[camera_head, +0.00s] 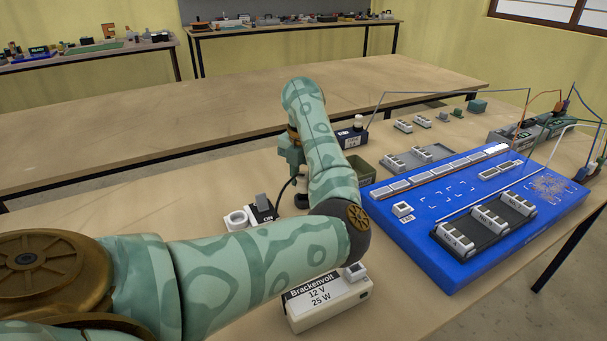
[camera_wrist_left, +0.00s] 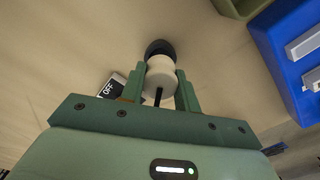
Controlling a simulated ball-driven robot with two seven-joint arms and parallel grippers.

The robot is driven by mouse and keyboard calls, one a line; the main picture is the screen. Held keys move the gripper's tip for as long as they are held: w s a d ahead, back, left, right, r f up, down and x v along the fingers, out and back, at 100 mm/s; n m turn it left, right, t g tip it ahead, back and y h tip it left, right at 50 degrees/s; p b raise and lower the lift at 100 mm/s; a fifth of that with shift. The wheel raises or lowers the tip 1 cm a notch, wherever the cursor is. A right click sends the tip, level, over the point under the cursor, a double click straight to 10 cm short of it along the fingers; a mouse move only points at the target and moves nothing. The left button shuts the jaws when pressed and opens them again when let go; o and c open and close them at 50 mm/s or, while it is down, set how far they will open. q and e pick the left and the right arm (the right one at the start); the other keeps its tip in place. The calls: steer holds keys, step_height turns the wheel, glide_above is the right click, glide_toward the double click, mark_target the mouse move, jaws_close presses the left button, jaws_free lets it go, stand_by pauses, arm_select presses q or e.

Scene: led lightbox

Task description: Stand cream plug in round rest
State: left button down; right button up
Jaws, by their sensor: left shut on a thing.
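My left gripper (camera_wrist_left: 160,92) points down and is shut on the cream plug (camera_wrist_left: 160,70). My right gripper is not in view.
A white power supply (camera_head: 325,303) is in front. A blue board (camera_head: 440,255) with white modules is at right. A green bin (camera_head: 362,168) and dark box (camera_head: 350,139) stand behind my forearm. The table left of the ring is clear.

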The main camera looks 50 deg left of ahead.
arm_select(q)
steer(key=shift+f, duration=0.15)
steer(key=shift+f, duration=0.35)
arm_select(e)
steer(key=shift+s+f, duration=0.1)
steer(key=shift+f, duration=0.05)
arm_select(q)
steer(key=shift+f+b, duration=0.5)
steer(key=shift+f, duration=0.1)
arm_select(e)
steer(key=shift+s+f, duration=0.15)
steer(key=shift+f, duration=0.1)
arm_select(q)
steer(key=c, duration=0.9)
jaws_free()
steer(key=shift+c, duration=0.2)
steer(key=shift+r, duration=0.15)
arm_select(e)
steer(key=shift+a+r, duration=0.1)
